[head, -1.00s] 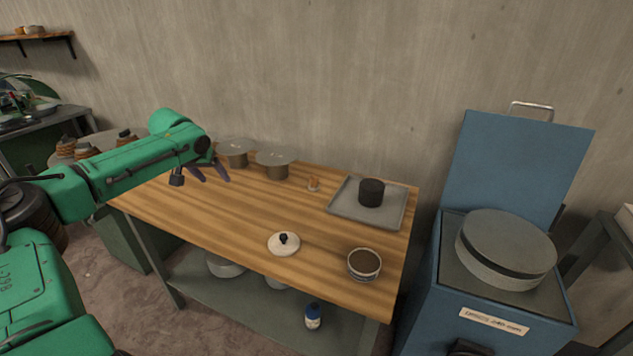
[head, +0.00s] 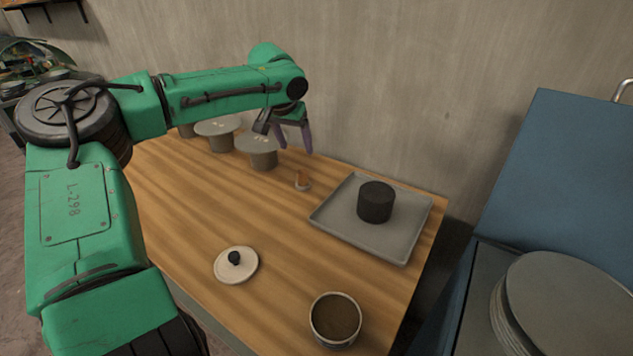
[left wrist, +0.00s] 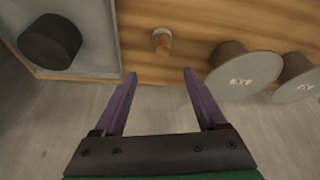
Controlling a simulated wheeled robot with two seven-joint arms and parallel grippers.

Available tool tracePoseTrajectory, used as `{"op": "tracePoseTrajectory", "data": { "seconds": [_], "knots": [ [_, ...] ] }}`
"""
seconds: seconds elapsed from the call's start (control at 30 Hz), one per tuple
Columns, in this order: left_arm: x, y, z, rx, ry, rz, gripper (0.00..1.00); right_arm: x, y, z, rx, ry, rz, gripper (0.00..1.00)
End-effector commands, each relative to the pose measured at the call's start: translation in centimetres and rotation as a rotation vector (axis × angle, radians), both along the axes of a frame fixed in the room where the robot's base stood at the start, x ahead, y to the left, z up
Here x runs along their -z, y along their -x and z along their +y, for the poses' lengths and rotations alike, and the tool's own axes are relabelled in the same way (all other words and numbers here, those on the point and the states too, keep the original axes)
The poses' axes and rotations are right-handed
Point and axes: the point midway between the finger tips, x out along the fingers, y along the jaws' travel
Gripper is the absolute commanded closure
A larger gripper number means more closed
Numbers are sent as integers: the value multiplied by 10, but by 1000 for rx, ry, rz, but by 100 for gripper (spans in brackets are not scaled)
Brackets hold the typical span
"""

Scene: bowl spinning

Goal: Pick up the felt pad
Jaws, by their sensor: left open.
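A round off-white disc with a black knob, which looks like the felt pad (head: 240,270), lies flat on the wooden table (head: 195,215) near its front edge. It does not show in the left wrist view. My left gripper (head: 294,143) is above the back of the table, well behind the pad and to its right. Its two purple fingers also show in the left wrist view (left wrist: 159,73), apart with nothing between them. My right gripper is not in view.
A small orange-brown piece (head: 302,182) stands below and beyond the fingers. A dark cylinder (head: 375,203) sits on a grey tray (head: 330,215). Disc-topped stands (head: 258,148) line the back left. A brown-filled bowl (head: 335,320) is front right; the table's middle is clear.

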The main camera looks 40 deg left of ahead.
Motion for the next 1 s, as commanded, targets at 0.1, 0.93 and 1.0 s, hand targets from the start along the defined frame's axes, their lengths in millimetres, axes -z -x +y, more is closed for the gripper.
{"op": "tracePoseTrajectory", "data": {
  "seconds": [0.1, 0.93, 1.0],
  "knots": [
    [18, -6, 3, -1, -1, 5, 26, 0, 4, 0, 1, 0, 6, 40],
    [131, -52, 21, 1, -1, -1, 26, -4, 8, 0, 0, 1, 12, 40],
    [131, -52, 21, 0, 0, -1, 30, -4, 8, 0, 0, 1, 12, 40]
  ]
}}
